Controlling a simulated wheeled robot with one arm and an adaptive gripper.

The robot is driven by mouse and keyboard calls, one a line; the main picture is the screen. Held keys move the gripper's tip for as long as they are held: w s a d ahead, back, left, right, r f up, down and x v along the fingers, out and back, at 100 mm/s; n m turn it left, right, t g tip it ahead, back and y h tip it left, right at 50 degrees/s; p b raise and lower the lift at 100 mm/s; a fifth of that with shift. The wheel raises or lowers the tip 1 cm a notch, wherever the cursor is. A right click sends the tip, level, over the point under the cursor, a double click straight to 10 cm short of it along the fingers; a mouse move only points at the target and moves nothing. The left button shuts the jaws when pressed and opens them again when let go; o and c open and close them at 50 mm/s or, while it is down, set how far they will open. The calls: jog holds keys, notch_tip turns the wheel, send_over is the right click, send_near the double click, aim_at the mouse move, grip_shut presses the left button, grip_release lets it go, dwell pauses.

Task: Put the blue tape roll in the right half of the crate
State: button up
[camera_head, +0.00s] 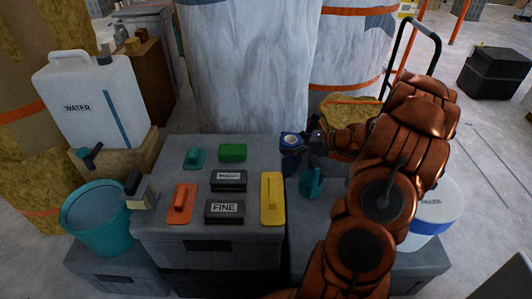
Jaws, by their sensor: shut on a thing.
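The blue tape roll (289,139), with a pale round centre, is at the back right of the grey work surface (210,148). My gripper (296,144) reaches it from the right and is shut on it. Its fingers are small and dark here, and part of the roll is hidden by them. I cannot tell whether the roll is lifted or touching the surface. I cannot clearly make out the crate; my arm covers much of the right side.
A teal bucket (97,216) and water canister (88,98) are left.

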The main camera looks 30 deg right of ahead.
send_over(270, 156)
jog(key=shift+d+f+b, duration=0.15)
jog(key=shift+f+b, duration=0.15)
jog(key=shift+b, duration=0.15)
jog(key=shift+w+f+b, duration=0.15)
jog(key=shift+f+b, duration=0.4)
jog(key=shift+f, duration=1.25)
jog(key=shift+f, duration=0.1)
jog(key=o, duration=1.3)
jog(key=shift+c, duration=0.2)
